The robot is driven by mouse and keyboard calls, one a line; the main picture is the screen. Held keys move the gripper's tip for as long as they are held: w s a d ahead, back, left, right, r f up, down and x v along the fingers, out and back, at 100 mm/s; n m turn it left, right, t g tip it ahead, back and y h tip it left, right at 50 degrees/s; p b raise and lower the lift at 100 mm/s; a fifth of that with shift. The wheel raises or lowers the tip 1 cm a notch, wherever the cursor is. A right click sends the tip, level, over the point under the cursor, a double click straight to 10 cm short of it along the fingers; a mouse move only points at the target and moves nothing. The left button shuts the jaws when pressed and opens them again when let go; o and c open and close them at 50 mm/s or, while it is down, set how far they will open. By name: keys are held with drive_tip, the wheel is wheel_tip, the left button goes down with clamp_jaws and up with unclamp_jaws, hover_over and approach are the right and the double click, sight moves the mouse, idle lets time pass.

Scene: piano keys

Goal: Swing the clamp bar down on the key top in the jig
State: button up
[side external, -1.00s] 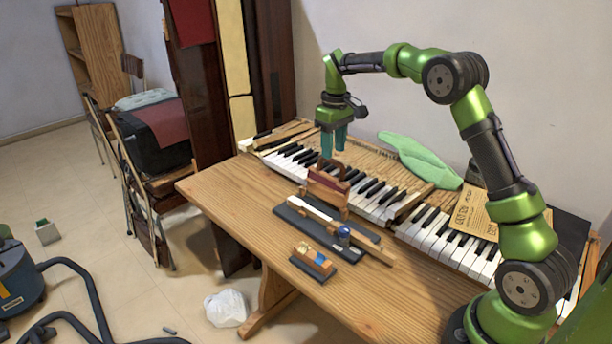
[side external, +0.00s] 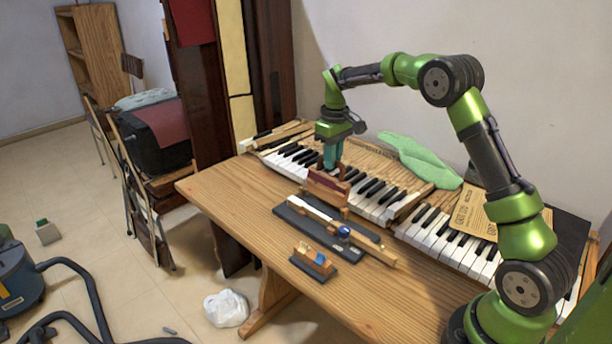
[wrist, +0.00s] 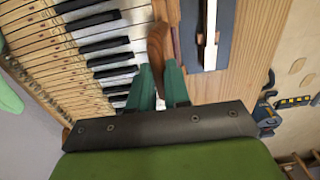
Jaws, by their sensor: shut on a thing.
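The jig (side external: 286,210) is a dark flat base on the table, holding a wooden key with a white key top (side external: 306,208). A brown wooden clamp bar (side external: 326,188) with an arched handle stands upright behind the jig in the side view. My gripper (side external: 333,166) points down at this handle, its teal fingers at its top. In the wrist view the fingers (wrist: 158,70) sit on either side of the curved wooden piece (wrist: 157,45) and are shut on it. The white key top (wrist: 210,42) lies to its right, apart from the fingers. The lower handle is partly hidden.
The piano keyboard (side external: 370,190) runs just behind the clamp bar. A blue round object (side external: 343,231) sits on the jig's near right end. A small wooden block (side external: 313,262) on a dark base stands in front. The table's left part (side external: 225,190) is clear.

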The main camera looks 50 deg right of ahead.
drive_tip(key=shift+a+r, duration=0.15)
drive_tip(key=shift+a, duration=0.45)
drive_tip(key=shift+a+r, duration=0.15)
drive_tip(key=shift+a, duration=0.45)
drive_tip(key=shift+a, duration=0.1)
drive_tip(key=shift+a, duration=1.2)
drive_tip(key=shift+a+f, duration=0.25)
drive_tip(key=shift+a, duration=0.85)
drive_tip(key=shift+a, duration=0.1)
